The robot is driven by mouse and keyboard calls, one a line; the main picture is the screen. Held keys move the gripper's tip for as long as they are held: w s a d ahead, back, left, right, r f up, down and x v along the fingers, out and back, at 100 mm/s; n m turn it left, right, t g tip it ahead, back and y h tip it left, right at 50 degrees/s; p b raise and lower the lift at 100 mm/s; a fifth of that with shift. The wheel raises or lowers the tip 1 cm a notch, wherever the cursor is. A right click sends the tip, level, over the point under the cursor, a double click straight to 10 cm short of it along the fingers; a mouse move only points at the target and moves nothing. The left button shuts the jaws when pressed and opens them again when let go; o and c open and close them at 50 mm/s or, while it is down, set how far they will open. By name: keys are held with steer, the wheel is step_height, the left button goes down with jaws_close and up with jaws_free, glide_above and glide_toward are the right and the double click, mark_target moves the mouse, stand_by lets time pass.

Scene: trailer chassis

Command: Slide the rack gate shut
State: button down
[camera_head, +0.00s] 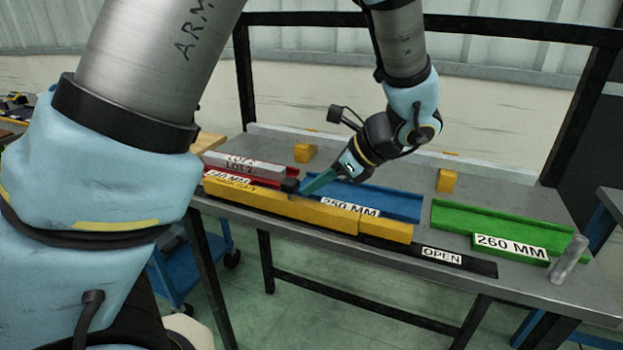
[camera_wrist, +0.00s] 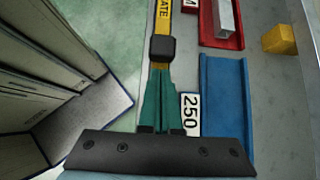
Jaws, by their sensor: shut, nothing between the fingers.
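The yellow rack gate (camera_head: 280,207) lies along the table's front edge, before the red and blue trays. Its right end stops short of the green tray, where a black rail strip marked OPEN (camera_head: 442,256) is bare. A black knob (camera_head: 290,186) stands up on the gate; it also shows in the wrist view (camera_wrist: 162,48). My gripper (camera_head: 304,189) is shut and empty, its teal fingers (camera_wrist: 160,75) pointing at the knob from its right side. The tips are at or very close to the knob; I cannot tell whether they touch.
Behind the gate are a red tray (camera_head: 211,157) with a grey bar (camera_head: 243,166), a blue tray (camera_head: 395,203) and a green tray (camera_head: 500,225). Yellow blocks (camera_head: 305,152) (camera_head: 446,181) stand at the back. A clear cylinder (camera_head: 568,259) stands at the right corner.

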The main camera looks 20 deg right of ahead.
mark_target(267, 193)
steer(key=shift+w+a, duration=0.2)
steer(key=shift+a, duration=0.05)
steer(key=w+a, duration=0.7)
steer(key=shift+w+a+p, duration=0.1)
steer(key=shift+a+p, duration=0.3)
steer(key=shift+d, duration=0.1)
